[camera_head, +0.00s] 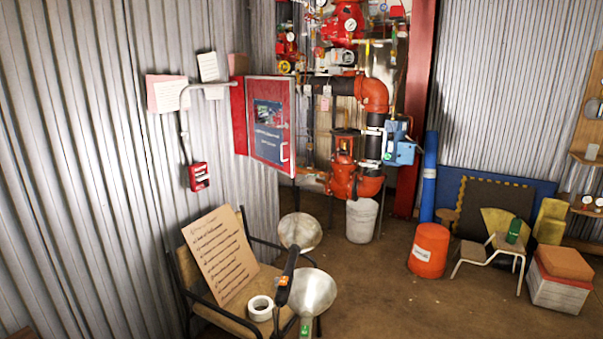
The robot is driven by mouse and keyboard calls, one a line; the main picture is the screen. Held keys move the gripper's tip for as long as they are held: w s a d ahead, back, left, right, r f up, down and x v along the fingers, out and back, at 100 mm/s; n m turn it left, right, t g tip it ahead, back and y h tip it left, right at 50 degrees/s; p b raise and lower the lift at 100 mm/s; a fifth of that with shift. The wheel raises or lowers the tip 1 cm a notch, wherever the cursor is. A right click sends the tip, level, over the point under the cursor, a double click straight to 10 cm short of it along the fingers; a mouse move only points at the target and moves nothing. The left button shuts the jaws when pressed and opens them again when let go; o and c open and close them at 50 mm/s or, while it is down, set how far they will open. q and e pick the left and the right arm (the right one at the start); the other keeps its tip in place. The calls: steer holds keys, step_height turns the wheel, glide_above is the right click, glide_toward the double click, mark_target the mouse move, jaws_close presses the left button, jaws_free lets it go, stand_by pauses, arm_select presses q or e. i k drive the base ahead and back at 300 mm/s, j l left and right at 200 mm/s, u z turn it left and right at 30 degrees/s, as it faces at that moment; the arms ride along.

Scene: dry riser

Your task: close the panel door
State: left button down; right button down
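The panel door (270,148) is a red door with a silver frame, a dark window and a pale handle near its right edge. It hangs beside a red cabinet (239,118) on the corrugated left wall. The door appears to stand out from the wall at an angle, so it looks open. Its outer face is toward me, and the cabinet's inside is hidden. Neither of my grippers is in view, and nothing is seen touching the door.
A chair (230,315) with a cardboard sign (218,258) and white tape roll (260,308) stands below. Two round pale discs (300,232) (313,292) are beside it. Red pipework (343,180) and a white bucket (361,220) stand behind.

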mark_target(270, 146)
steer(key=l+u, duration=0.15)
steer(key=l, duration=0.3)
steer(key=l+u, duration=0.15)
steer(key=l, duration=0.25)
steer(key=k+l+u, duration=0.15)
steer(key=l, duration=0.3)
steer(key=l+u, duration=0.2)
steer(key=l, duration=0.2)
steer(key=k+l+u, duration=0.15)
steer(key=l, duration=0.25)
steer(key=i+l+u, duration=0.15)
steer(key=l, duration=0.2)
steer(key=i+l+u, duration=0.1)
steer(key=l, duration=0.25)
steer(key=i+l+u, duration=0.15)
steer(key=l, duration=0.25)
steer(key=i+l+u, duration=0.15)
steer(key=l, duration=0.25)
steer(key=i+l+u, duration=0.1)
steer(key=l, duration=0.3)
steer(key=i, duration=0.1)
